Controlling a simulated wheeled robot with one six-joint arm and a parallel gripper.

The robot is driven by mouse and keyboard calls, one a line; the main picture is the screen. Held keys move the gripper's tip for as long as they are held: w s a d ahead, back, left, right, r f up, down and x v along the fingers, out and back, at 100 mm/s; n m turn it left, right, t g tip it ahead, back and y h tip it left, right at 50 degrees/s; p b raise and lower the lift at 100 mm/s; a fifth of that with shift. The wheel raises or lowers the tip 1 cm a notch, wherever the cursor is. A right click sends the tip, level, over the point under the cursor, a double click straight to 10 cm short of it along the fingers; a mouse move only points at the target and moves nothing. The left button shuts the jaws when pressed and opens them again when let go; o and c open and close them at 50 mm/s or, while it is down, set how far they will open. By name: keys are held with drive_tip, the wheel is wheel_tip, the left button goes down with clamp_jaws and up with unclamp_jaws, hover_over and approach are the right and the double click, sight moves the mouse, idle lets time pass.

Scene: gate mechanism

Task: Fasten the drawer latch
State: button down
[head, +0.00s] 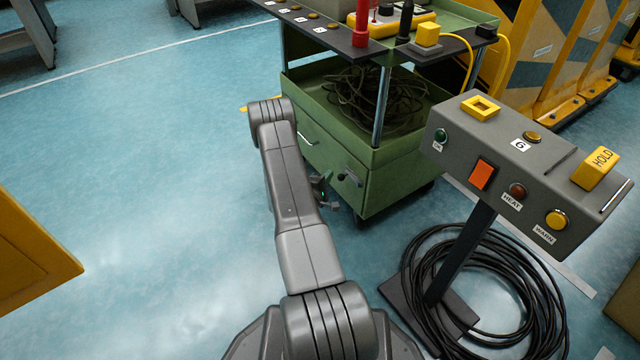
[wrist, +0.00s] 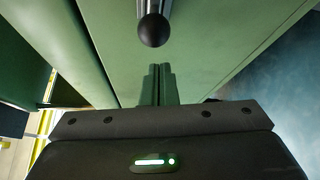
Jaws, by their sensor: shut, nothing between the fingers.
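The green cart (head: 385,185) stands ahead of my arm, with a drawer front and a pale handle (head: 307,138) on its left face. A small latch lever with a dark knob (head: 342,177) sits on the face to the right of that. In the wrist view the black ball knob (wrist: 153,30) on a metal rod is at the top centre, against green panels. My gripper (wrist: 159,70) is shut and empty, with its fingertips just below the knob in the picture and a visible gap between. In the head view my gripper (head: 327,194) is partly hidden behind my arm.
A grey control box (head: 520,165) on a post stands at right, with coiled black cable (head: 500,270) around its foot. The cart holds a cable tangle (head: 375,95). A yellow object (head: 35,255) is at far left. The blue floor left of my arm is clear.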

drive_tip(key=shift+s+d+r, duration=0.25)
drive_tip(key=shift+s+d, duration=0.45)
drive_tip(key=shift+d, duration=0.1)
drive_tip(key=s+d, duration=0.2)
drive_tip(key=s, duration=0.1)
drive_tip(key=shift+s+d, duration=0.15)
drive_tip(key=shift+d, duration=0.05)
